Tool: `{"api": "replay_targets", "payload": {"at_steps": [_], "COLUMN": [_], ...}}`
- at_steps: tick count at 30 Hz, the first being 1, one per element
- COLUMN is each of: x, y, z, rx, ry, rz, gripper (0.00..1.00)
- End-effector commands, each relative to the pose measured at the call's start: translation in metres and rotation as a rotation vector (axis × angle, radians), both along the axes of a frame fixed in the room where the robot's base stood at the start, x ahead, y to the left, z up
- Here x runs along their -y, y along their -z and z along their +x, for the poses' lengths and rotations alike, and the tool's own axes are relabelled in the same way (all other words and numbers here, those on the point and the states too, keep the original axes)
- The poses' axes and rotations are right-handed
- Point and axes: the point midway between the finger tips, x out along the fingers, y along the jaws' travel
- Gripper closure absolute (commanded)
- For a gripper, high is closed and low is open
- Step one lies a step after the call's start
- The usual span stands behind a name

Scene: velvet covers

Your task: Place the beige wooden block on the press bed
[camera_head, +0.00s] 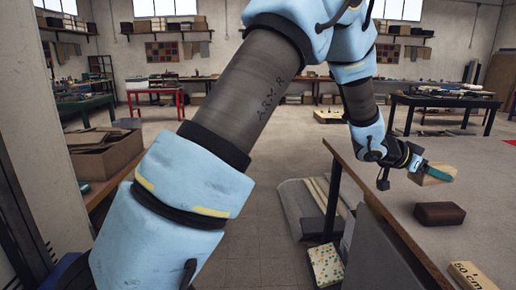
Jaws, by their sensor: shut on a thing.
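A beige wooden block (432,180) is at the right, over the far part of the grey worktable (400,175). My gripper (430,171) is shut on it, with a teal finger across its near side. The other finger is mostly hidden. Whether the block touches the tabletop or hangs just above it, I cannot tell. I cannot pick out a press bed in this view.
A dark brown block (439,214) lies on the worktable, nearer than my gripper. A pale bar marked "50 cm" (472,275) lies by the table's near edge. Boards (300,207) lean beside the table on its left. The tabletop between the blocks is clear.

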Motion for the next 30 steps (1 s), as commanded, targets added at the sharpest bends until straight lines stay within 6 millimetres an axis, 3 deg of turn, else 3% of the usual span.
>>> {"api": "replay_targets", "payload": {"at_steps": [8,14,17,30], "x": [-0.039,-0.092,-0.133,-0.358], "y": [0.015,0.038,0.056,0.148], "z": [0.008,0.023,0.034,0.096], "rx": [-0.001,-0.002,-0.004,-0.002], "ry": [-0.095,-0.225,-0.325,-0.883], "rz": [0.001,0.004,0.007,0.012], "gripper": [0.94,0.94,0.94,0.94]}}
